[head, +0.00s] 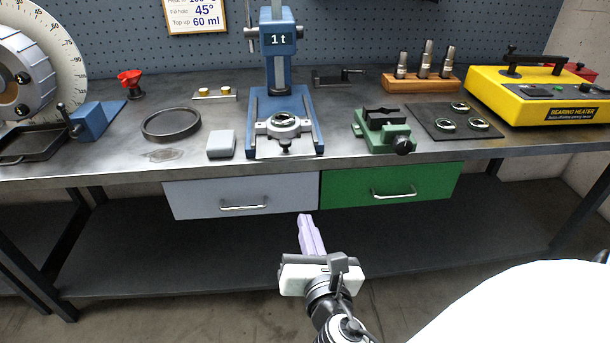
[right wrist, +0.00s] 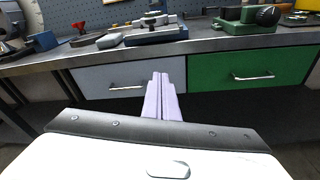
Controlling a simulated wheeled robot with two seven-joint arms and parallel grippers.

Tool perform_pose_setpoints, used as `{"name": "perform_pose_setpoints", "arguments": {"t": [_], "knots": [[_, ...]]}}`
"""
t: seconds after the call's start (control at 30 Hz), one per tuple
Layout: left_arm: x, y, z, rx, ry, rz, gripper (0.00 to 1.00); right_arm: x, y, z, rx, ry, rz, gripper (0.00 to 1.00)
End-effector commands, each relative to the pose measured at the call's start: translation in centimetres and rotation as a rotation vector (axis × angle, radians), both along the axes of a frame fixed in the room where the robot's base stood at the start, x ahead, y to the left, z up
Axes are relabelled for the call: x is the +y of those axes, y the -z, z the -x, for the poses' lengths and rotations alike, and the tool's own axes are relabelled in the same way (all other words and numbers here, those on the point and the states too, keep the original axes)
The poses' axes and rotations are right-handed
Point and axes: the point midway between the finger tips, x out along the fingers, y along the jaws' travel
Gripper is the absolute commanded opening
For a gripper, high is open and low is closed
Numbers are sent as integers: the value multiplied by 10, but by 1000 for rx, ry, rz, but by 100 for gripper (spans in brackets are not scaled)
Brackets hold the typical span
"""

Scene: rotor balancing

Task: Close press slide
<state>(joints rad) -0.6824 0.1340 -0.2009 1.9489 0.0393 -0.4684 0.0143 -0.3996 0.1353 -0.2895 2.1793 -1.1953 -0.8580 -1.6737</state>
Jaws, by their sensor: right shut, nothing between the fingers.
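The blue arbor press (head: 279,70), marked "1t", stands at the back middle of the bench. Its slide carriage (head: 284,125), a pale metal piece with a round seat and a dark front knob, sits low between the two blue base rails. A ring-shaped part rests in the seat. My right gripper (head: 306,220) is shut and empty, its lilac fingers together, in front of and below the bench edge near the gap between the two drawers. The fingers also show in the right wrist view (right wrist: 162,82), pointing toward the bench. My left gripper is not in view.
A grey drawer (head: 243,193) and a green drawer (head: 390,186) under the bench look shut. On the bench stand a grey block (head: 221,145), a black ring tray (head: 171,123), a green vise (head: 384,130) and a yellow bearing heater (head: 540,95).

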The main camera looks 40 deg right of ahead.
Motion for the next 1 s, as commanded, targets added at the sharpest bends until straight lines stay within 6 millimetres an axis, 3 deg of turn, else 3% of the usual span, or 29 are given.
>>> {"name": "perform_pose_setpoints", "arguments": {"t": [0.1, 0.23, 0.37, 0.8, 1.0], "knots": [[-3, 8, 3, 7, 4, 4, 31, -9, -27, -1, 2, 34, 214, 0], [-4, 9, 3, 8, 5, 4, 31, -15, -41, -2, 10, 55, 312, 0], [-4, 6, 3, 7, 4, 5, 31, -23, -45, -15, 9, 57, 324, 0], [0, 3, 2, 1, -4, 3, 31, -71, -43, -91, 11, 57, 319, 0], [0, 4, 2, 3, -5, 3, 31, -83, -42, -113, 12, 55, 318, 0]]}}
